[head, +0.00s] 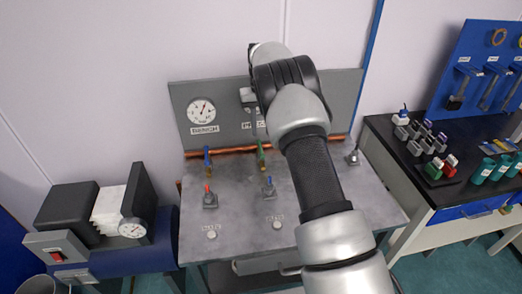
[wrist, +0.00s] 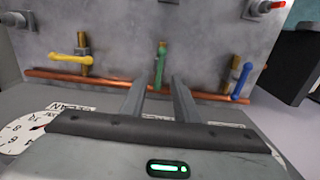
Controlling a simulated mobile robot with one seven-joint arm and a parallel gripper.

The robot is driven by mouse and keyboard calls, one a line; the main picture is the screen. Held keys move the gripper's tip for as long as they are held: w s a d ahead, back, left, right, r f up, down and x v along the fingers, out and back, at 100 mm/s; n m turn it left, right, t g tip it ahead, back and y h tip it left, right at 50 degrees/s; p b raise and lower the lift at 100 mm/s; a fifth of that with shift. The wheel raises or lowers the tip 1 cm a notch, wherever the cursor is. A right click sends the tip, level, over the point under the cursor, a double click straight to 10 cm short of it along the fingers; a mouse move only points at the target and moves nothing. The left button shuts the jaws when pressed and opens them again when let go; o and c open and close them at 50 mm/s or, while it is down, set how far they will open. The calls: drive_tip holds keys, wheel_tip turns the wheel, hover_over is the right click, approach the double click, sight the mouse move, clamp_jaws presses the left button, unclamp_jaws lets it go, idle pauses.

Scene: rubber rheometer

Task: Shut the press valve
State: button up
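Three small lever valves sit on a copper pipe (wrist: 90,78) along the back of the grey bench. The green valve (wrist: 160,62) is in the middle, its lever across the pipe; it also shows in the head view (head: 261,155). The blue valve (wrist: 240,78) also has its lever across the pipe. The yellow valve (wrist: 70,58) has its lever roughly along the pipe; my arm hides it in the head view. My gripper (wrist: 158,84) is open, its fingers apart on either side of the green lever's line. I cannot tell contact.
A round gauge (head: 201,110) is on the grey back panel above the pipe. A black side table (head: 400,172) with bottles is at right; a box machine (head: 66,212) is at left.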

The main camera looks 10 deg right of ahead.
sight(261, 149)
wheel_tip(261, 149, down, 10)
drive_tip(key=shift+f+p, duration=0.2)
drive_tip(key=shift+p, duration=0.1)
clamp_jaws()
